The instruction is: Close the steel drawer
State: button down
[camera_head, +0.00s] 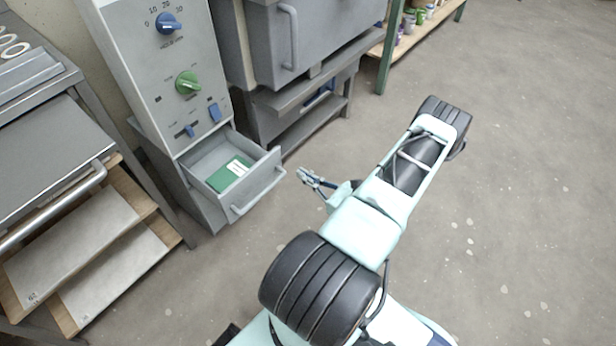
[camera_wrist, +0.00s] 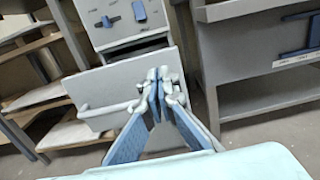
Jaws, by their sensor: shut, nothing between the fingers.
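The steel drawer (camera_head: 262,187) stands pulled out from the grey control cabinet (camera_head: 150,75). It has a bar handle (camera_head: 258,191) across its front, and a green book or box with a white label (camera_head: 231,173) lies inside. My gripper (camera_head: 303,174) is shut and empty, to the right of the drawer front and apart from it in the head view. In the wrist view my gripper (camera_wrist: 158,76) shows in front of the right part of the drawer front (camera_wrist: 108,88). The fingers hide part of the drawer's right side there.
A workbench with shelves and boards (camera_head: 90,240) stands left of the cabinet. A grey unit with a handled door (camera_head: 310,40) and lower shelves stands to the right. A shelf with small pots (camera_head: 412,25) is at the back. The floor (camera_head: 520,190) on the right is clear.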

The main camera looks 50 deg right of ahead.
aim_at(273, 155)
jog(key=w, duration=0.6)
jog(key=w+b, duration=0.1)
jog(key=w, duration=0.2)
jog(key=shift+w+a, duration=0.4)
jog(key=shift+w, duration=0.15)
jog(key=w+a+b, duration=0.1)
jog(key=w+b, duration=0.3)
jog(key=w, duration=1.3)
jog(key=shift+w+a, duration=0.2)
jog(key=shift+w, duration=0.05)
jog(key=shift+s, duration=0.1)
